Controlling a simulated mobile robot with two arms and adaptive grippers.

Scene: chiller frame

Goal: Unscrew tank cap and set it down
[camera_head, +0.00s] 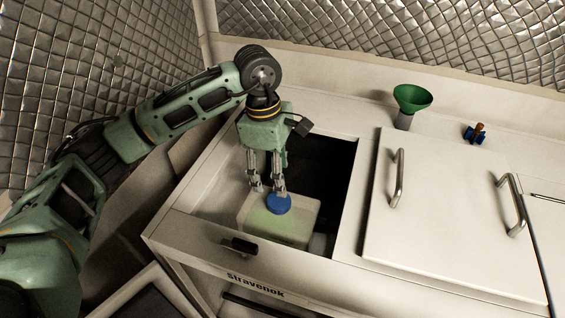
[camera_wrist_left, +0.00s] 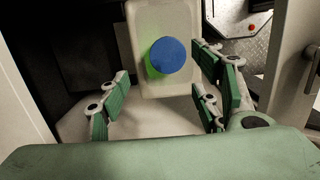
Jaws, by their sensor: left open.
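A blue round tank cap (camera_head: 278,203) sits on top of a pale, whitish tank (camera_head: 247,218) with a greenish tint, inside the open compartment of the white cabinet. My left gripper (camera_head: 267,188) reaches down into the opening from above, its fingertips close beside the cap. In the left wrist view the cap (camera_wrist_left: 168,55) lies ahead of the fingers, and the left gripper (camera_wrist_left: 160,95) is open with nothing between its fingers. The tank (camera_wrist_left: 136,22) also shows there under the cap. Whether a finger touches the cap I cannot tell. My right gripper is not in view.
A green funnel (camera_head: 412,97) and a small blue and brown valve-like part (camera_head: 475,133) stand on the back ledge. A white lid (camera_head: 440,215) with two handles covers the cabinet right of the opening. A black latch (camera_head: 240,245) is on the front edge. Quilted walls close off the back and left.

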